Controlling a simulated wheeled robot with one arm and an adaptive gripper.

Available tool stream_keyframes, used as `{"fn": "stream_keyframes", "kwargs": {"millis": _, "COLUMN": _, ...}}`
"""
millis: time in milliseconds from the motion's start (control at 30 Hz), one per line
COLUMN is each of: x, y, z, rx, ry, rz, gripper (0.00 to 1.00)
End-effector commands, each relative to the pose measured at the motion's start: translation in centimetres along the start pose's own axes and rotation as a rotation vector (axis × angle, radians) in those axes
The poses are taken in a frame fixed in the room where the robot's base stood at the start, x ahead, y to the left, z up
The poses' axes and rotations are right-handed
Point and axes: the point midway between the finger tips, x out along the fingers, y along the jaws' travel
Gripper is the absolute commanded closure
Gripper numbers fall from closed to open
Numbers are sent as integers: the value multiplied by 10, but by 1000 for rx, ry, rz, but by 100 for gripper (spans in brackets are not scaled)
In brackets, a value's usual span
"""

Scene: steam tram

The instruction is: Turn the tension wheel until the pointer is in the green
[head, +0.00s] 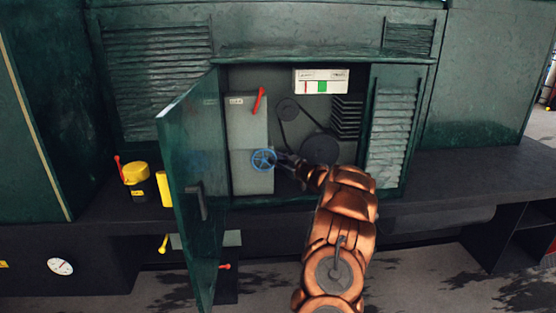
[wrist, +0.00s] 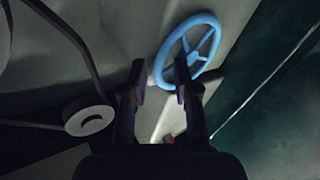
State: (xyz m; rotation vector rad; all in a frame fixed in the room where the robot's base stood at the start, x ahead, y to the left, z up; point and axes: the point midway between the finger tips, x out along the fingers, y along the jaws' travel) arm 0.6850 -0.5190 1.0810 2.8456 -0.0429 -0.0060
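The tension wheel (head: 264,160) is a small blue spoked wheel on the grey box inside the open cabinet. It also shows in the wrist view (wrist: 161,62). My gripper (head: 281,157) is at the wheel's right side. In the wrist view my gripper (wrist: 160,72) has its two fingers apart, with the wheel's near rim showing in the gap between them. The right finger overlaps the wheel in the picture; I cannot tell whether it touches. The white gauge (head: 336,75) at the cabinet's top has a green patch and a thin red mark left of it; the pointer is too small to read surely.
The cabinet door (head: 188,172) stands open on the left. A red lever (head: 258,99) is on the grey box above the wheel. A belt and dark pulleys (head: 320,149) are right of the wheel. A yellow can (head: 136,174) stands on the ledge outside, left of the door.

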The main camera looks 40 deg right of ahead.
Motion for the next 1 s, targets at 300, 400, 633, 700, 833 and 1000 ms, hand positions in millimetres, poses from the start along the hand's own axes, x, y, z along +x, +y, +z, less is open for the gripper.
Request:
{"fn": "stream_keyframes", "kwargs": {"millis": 300, "x": 0, "y": 1, "z": 0, "rx": 0, "ry": 0, "rz": 2, "gripper": 100}}
{"fn": "stream_keyframes", "kwargs": {"millis": 400, "x": 0, "y": 1, "z": 0, "rx": 0, "ry": 0, "rz": 2, "gripper": 100}}
{"fn": "stream_keyframes", "kwargs": {"millis": 633, "x": -1, "y": 0, "z": 6, "rx": 60, "ry": 37, "rz": 16, "gripper": 100}}
{"fn": "stream_keyframes", "kwargs": {"millis": 700, "x": -1, "y": -1, "z": 9, "rx": 111, "ry": 73, "rz": 25, "gripper": 100}}
{"fn": "stream_keyframes", "kwargs": {"millis": 833, "x": -1, "y": -1, "z": 13, "rx": 186, "ry": 125, "rz": 43, "gripper": 100}}
{"fn": "stream_keyframes", "kwargs": {"millis": 1000, "x": -2, "y": 0, "z": 12, "rx": 214, "ry": 149, "rz": 50, "gripper": 100}}
